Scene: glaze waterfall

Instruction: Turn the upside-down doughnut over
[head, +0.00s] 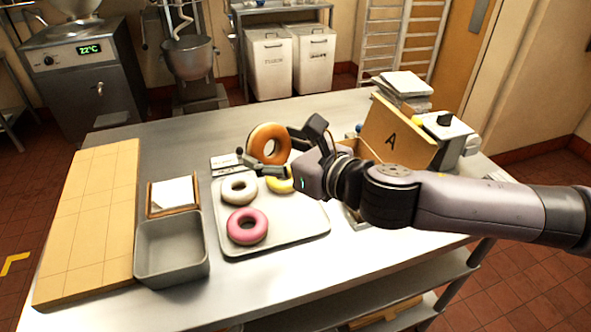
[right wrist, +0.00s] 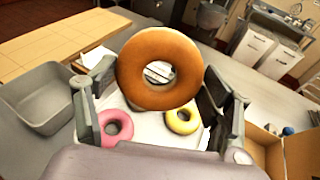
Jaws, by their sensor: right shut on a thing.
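My right gripper (head: 277,152) is shut on a plain brown doughnut (head: 257,140) and holds it up above the back of the tray (head: 312,222). The brown doughnut (right wrist: 160,100) stands on edge between the fingers in the right wrist view, its hole facing the camera. On the tray lie a white-glazed doughnut (head: 229,190), a pink-glazed doughnut (head: 236,229) and a yellow-glazed doughnut (head: 279,187), partly hidden by my gripper. The pink one (right wrist: 108,129) and the yellow one (right wrist: 172,124) also show beneath it in the right wrist view. My left gripper is not in view.
A grey bin (head: 172,262) and a small wooden holder with white paper (head: 173,193) stand left of the tray. A long wooden board (head: 95,215) lies at the table's left. A box with a lid marked A (head: 399,135) stands behind my right arm.

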